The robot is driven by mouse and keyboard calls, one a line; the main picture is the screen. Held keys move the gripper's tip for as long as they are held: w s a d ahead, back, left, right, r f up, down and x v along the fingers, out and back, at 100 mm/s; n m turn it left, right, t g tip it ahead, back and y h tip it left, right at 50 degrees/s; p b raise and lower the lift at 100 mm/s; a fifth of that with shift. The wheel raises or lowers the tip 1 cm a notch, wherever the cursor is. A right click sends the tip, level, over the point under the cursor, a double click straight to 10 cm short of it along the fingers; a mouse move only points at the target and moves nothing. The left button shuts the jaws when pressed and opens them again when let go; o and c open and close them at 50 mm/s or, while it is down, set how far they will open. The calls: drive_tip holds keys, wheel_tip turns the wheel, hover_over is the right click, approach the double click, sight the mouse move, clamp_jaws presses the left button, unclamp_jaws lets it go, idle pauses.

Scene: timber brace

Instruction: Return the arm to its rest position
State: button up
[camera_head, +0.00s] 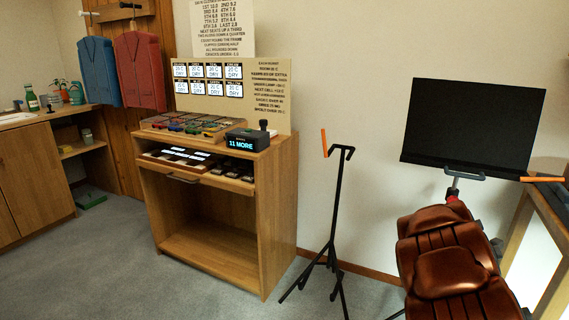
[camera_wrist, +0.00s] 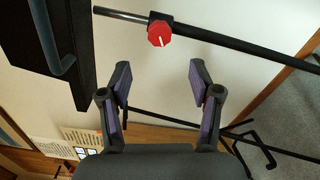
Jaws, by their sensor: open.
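My gripper (camera_wrist: 160,80) is open and empty in the wrist view, with its two purple-padded fingers spread apart. A red knob (camera_wrist: 160,35) on a dark pole (camera_wrist: 245,45) shows beyond the gap between the fingertips, apart from them. The knob also shows in the head view (camera_head: 452,197), under a black panel (camera_head: 472,122) with a grey handle (camera_head: 464,172). The panel (camera_wrist: 65,45) fills the upper left of the wrist view. My gripper cannot be made out in the head view.
A thin black stand (camera_head: 333,220) with an orange tip is left of the panel. A wooden cabinet (camera_head: 225,255) holds coloured trays and a small display (camera_head: 253,140). A wooden table (camera_head: 545,225) is at the right edge. Grey carpet (camera_head: 110,265) is clear at front left.

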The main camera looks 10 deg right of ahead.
drive_tip(key=s+a+r+m+g+y+p, duration=0.25)
drive_tip(key=s+a+r+m+p, duration=0.2)
drive_tip(key=a+r+p, duration=0.35)
drive_tip(key=s+a+r+m+g+y+p, duration=0.25)
drive_tip(key=s+a+r+g+p, duration=0.2)
drive_tip(key=a+p, duration=0.4)
drive_tip(key=s+a+r+m+g+y+p, duration=0.2)
drive_tip(key=s+a+r+m+p, duration=0.3)
drive_tip(key=a, duration=0.5)
drive_tip(key=s+a+r+g+y+p, duration=0.1)
drive_tip(key=s+a+r+g+p, duration=0.1)
drive_tip(key=s+a+r+p, duration=0.2)
drive_tip(key=s+a+r+m+g+y+p, duration=0.1)
drive_tip(key=s+a+r+p, duration=0.4)
drive_tip(key=s, duration=0.8)
drive_tip(key=s+a+r+g+y+p, duration=0.1)
drive_tip(key=s+a+r+g+p, duration=0.3)
drive_tip(key=s+a, duration=0.4)
drive_tip(key=shift+s+a+r+m+y, duration=0.3)
drive_tip(key=shift+s+a+r+y, duration=0.1)
drive_tip(key=shift+a+r, duration=0.25)
drive_tip(key=shift+f, duration=0.1)
